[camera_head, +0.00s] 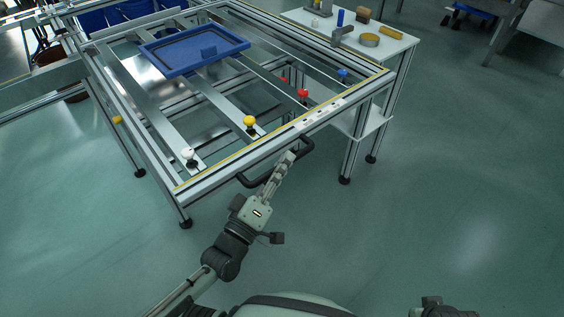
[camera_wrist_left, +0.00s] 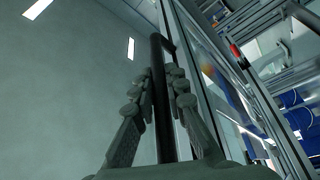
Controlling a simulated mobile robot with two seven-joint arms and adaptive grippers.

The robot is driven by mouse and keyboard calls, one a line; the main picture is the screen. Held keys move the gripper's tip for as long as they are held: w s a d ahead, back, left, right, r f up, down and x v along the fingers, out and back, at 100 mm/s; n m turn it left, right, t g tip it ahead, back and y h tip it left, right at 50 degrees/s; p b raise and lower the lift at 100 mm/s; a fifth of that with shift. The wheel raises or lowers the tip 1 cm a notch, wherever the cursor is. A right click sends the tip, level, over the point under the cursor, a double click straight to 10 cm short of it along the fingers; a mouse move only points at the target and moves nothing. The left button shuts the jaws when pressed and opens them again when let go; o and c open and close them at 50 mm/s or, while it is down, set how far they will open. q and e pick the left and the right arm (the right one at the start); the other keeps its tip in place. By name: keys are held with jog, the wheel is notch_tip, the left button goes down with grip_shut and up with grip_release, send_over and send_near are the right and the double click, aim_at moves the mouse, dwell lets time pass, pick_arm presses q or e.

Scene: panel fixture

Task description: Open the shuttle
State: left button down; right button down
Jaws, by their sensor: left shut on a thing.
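The shuttle is a metal panel fixture with an aluminium frame (camera_head: 226,167) and slanted rails, standing in the upper middle of the head view. A black bar handle (camera_head: 258,182) is fixed along its near edge. My left gripper (camera_head: 290,158) is shut on this handle, near its right end. In the left wrist view the handle (camera_wrist_left: 160,95) runs between the two fingers of the left gripper (camera_wrist_left: 162,88). My right gripper does not show clearly; only a dark part of my own body is at the bottom right of the head view.
A blue tray (camera_head: 180,58) lies on the rails. White, yellow (camera_head: 249,121), red (camera_head: 303,93) and blue knobs stand along the near side. A white side table (camera_head: 398,44) with small parts adjoins on the right. The green floor in front and right is clear.

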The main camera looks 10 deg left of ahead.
pick_arm(q)
jog(key=c, duration=1.5)
grip_release()
jog(key=shift+c, duration=0.2)
jog(key=shift+s, duration=0.1)
jog(key=v, duration=0.7)
jog(key=shift+s, duration=0.15)
jog(key=shift+f, duration=0.1)
